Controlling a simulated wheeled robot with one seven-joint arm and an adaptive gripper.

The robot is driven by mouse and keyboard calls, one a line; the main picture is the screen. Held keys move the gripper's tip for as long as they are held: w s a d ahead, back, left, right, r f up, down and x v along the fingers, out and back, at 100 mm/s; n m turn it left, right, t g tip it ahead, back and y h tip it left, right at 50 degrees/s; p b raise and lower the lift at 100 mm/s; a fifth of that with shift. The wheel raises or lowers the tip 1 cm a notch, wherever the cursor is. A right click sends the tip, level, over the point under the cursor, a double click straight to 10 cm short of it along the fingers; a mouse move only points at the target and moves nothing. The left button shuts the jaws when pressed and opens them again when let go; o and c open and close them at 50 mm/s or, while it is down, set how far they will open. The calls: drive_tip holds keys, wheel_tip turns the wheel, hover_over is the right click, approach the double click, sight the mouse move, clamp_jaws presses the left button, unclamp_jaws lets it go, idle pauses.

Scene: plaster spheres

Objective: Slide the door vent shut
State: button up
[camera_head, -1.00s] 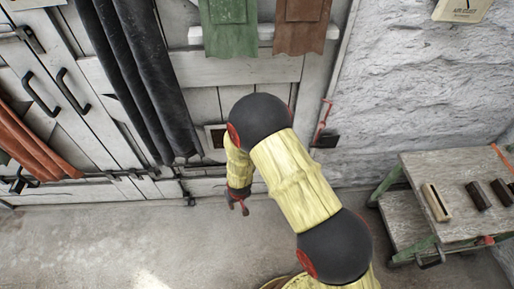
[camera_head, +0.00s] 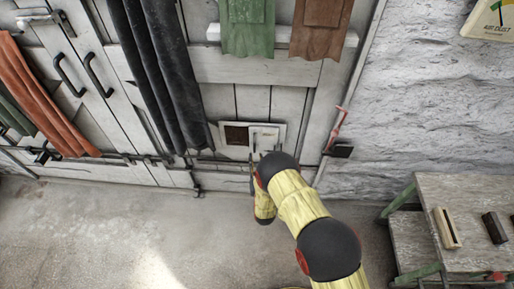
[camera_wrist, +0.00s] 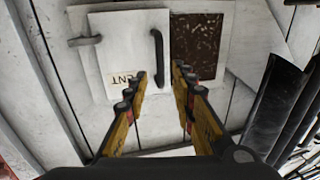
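The door vent (camera_head: 222,126) is a pale frame low on the white door. Its dark mesh opening (camera_head: 236,135) shows uncovered on the left in the head view, with the white sliding panel (camera_head: 266,133) on the right. In the wrist view the vent is upside down: the panel (camera_wrist: 125,50) is left, the mesh (camera_wrist: 198,48) right. A black upright bar handle (camera_wrist: 157,55) is on the panel's edge beside the mesh. My gripper (camera_wrist: 160,72) is open, its fingertips either side of the handle's lower end in the picture. Contact cannot be told.
Dark hanging strips (camera_head: 160,75) hang left of the vent. Green (camera_head: 247,30) and brown (camera_head: 318,30) cloths hang above from a white rail. A red-handled tool (camera_head: 340,130) is on the right. A bench (camera_head: 470,200) with small blocks stands at the right. The floor (camera_head: 90,240) is clear at left.

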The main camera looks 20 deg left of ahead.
sight(254, 148)
drive_tip(key=b+x, duration=0.2)
drive_tip(key=x, duration=0.5)
drive_tip(key=shift+w+a, duration=0.15)
drive_tip(key=shift+w, duration=0.05)
clamp_jaws()
idle(0.8)
